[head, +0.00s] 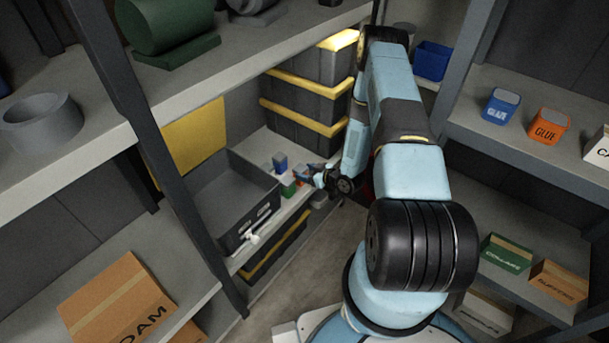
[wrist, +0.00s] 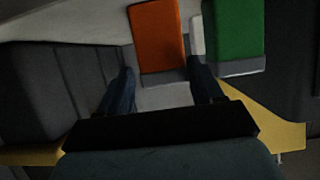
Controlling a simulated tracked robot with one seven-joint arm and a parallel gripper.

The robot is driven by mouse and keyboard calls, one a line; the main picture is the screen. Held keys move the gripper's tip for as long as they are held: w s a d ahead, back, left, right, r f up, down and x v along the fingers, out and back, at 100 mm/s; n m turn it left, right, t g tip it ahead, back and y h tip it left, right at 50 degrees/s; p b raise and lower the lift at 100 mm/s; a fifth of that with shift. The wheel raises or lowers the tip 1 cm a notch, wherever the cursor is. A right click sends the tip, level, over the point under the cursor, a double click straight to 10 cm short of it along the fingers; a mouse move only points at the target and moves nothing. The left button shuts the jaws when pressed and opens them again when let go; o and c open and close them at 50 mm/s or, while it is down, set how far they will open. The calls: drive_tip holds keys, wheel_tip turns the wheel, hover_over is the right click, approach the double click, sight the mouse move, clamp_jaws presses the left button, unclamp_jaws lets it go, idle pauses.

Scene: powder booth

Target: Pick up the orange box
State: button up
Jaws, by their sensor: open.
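An orange box (wrist: 157,38) with a grey end stands just ahead of my gripper (wrist: 164,72) in the wrist view. My gripper's two dark fingers are spread and nothing is held. The box's near end lies roughly between the fingertips; I cannot tell if they touch it. In the head view my gripper (head: 313,176) is low at the shelf beside the grey bin, among small boxes, and the orange box is too small and covered there to make out clearly.
A green box (wrist: 234,38) stands close to the right finger, with a white item (wrist: 196,38) between it and the orange box. A small blue box (head: 280,162), a grey bin (head: 212,190) and stacked dark cases (head: 300,128) are nearby. An orange GLUE tub (head: 547,127) sits on the right shelf.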

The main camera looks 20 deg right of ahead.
drive_tip(key=shift+x, duration=2.8)
drive_tip(key=shift+s+f, duration=0.15)
drive_tip(key=shift+c, duration=0.2)
drive_tip(key=c, duration=0.7)
